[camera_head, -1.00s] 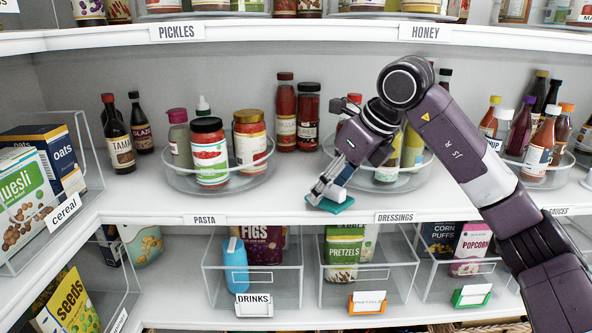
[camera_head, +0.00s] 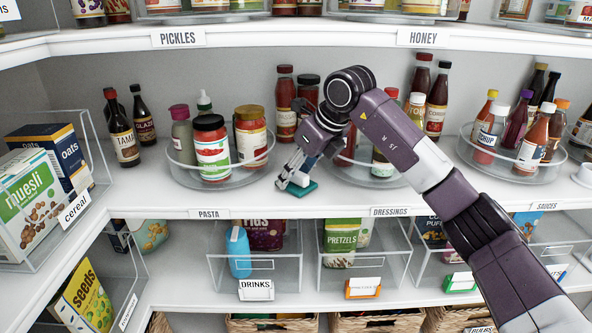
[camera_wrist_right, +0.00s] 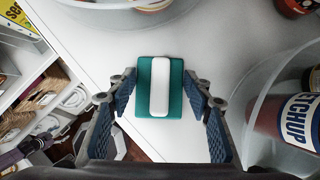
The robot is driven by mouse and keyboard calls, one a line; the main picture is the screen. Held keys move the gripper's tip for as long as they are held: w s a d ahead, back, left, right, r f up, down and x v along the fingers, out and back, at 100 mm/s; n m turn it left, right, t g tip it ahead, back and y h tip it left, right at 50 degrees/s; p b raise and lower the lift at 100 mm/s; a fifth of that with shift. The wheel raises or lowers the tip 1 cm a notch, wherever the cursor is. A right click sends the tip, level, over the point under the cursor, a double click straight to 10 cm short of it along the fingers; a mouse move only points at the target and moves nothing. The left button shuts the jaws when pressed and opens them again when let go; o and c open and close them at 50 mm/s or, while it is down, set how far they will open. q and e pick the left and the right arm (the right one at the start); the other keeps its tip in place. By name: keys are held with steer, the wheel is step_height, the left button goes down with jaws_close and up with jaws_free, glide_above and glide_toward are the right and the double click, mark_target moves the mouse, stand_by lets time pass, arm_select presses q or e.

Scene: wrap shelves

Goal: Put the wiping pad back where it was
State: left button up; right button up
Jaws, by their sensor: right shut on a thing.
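The wiping pad, a teal square with a white bar handle, shows low over the middle shelf in the head view (camera_head: 303,190) and between my fingers in the wrist view (camera_wrist_right: 174,101). My right gripper (camera_head: 295,178) is shut on the pad's handle from above. The pad is in the gap between two clear turntables, near the shelf's front edge; I cannot tell if it touches the shelf. My left gripper is not in view.
The left turntable (camera_head: 228,183) holds sauce jars and bottles. The right turntable (camera_head: 362,181) is partly behind my arm; a ketchup bottle (camera_wrist_right: 300,120) stands close in the wrist view. Red jars (camera_head: 285,100) stand at the back. Clear bins (camera_head: 275,272) sit below.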

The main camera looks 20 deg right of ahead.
steer(key=shift+f, duration=0.15)
steer(key=o, duration=1.1)
steer(key=shift+r, duration=0.25)
steer(key=shift+s+d+r, duration=0.15)
steer(key=shift+r, duration=0.2)
steer(key=b+v, duration=0.3)
steer(key=v, duration=0.8)
